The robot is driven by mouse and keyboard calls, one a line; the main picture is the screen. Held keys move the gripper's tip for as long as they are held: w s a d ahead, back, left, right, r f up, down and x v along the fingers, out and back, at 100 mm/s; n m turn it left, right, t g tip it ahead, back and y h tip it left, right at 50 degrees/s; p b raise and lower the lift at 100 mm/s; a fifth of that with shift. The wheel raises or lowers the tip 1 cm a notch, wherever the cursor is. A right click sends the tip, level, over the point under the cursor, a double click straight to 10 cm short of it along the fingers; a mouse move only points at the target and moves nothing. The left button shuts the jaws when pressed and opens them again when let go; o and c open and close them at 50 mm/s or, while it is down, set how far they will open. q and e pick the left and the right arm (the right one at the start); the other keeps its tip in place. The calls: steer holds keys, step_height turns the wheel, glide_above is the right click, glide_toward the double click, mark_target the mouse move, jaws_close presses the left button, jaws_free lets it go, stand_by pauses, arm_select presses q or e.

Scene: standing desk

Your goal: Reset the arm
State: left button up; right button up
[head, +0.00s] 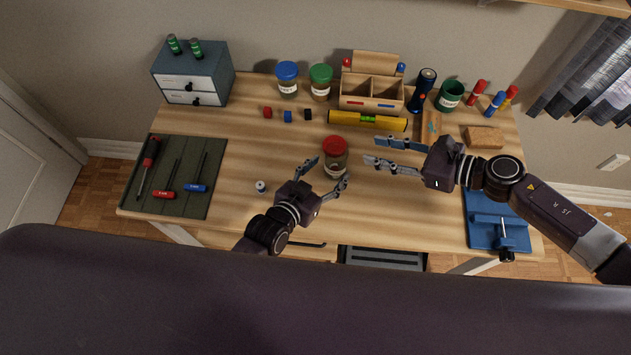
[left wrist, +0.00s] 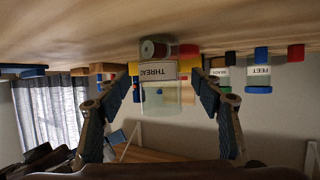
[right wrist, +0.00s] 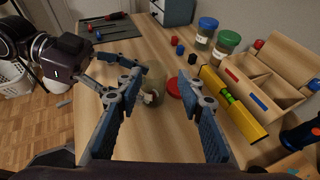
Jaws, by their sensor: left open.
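My left gripper (head: 327,171) is open, in from the left, its fingers on either side of a clear jar (head: 335,166). In the left wrist view the jar's label (left wrist: 157,70) reads THREAD, upside down. I cannot tell if a finger touches the glass. The jar looks open, with a spool (right wrist: 150,97) seemingly inside. A red lid (right wrist: 175,88) seems to lie on the desk just behind the jar. My right gripper (head: 371,150) is open and empty above the desk, right of the jar.
A yellow level (head: 367,120) and wooden organizer (head: 371,92) stand behind. Another spool (head: 261,187) sits left of my left gripper. A green tool mat (head: 175,200) is far left, a blue vise (head: 487,235) front right. Bare desk (head: 240,150) shows between the mat and jar.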

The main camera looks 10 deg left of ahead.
arm_select(q)
steer(key=v, duration=0.7)
steer(key=shift+s+a+r, duration=0.1)
steer(key=shift+s+r, duration=0.05)
steer(key=shift+s, duration=0.05)
